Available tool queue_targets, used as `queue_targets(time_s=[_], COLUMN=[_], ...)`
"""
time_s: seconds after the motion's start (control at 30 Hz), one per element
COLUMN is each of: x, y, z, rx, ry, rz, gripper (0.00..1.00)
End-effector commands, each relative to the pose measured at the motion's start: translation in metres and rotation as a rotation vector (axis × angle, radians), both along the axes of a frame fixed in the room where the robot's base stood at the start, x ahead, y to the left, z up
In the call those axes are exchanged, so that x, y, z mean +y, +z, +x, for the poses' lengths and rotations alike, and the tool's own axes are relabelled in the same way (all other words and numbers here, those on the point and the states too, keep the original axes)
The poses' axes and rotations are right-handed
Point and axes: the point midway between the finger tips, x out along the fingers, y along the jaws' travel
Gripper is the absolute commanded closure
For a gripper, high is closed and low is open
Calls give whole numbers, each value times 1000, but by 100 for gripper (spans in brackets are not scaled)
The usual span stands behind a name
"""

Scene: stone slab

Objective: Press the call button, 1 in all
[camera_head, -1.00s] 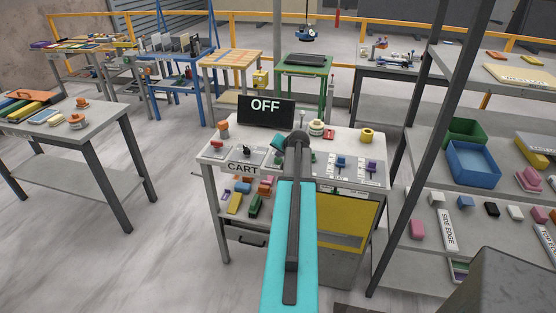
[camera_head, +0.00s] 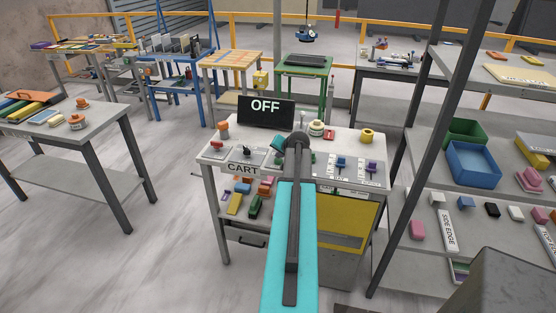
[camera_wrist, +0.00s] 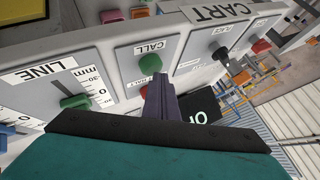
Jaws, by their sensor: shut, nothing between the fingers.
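The call button is a green round button (camera_wrist: 150,64) under the word CALL on a grey panel (camera_wrist: 128,60) in the wrist view. A red button (camera_wrist: 143,92) by a partly hidden label sits on the same panel. My gripper (camera_wrist: 158,78) is shut and empty. Its tips appear right by the green button, overlapping the panel between the green and red buttons. I cannot tell whether they touch the green button. In the head view my arm reaches over the control desk (camera_head: 340,136) and hides the call button and my fingertips.
A black screen reading OFF (camera_head: 265,111) stands at the back of the desk. A shelf rack (camera_head: 470,200) stands on the right.

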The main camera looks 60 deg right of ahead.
Motion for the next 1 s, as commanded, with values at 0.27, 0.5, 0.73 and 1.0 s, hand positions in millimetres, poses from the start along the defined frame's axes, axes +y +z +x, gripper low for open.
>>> queue_targets(time_s=[0.27, 0.5, 0.73, 1.0], x=[0, 0, 0, 0], y=[11, 17, 17, 25], z=[0, 0, 0, 0], rx=[1, 1, 1, 0], ry=[0, 0, -1, -1], rz=[1, 1, 0, -1], gripper=[100, 100, 100, 100])
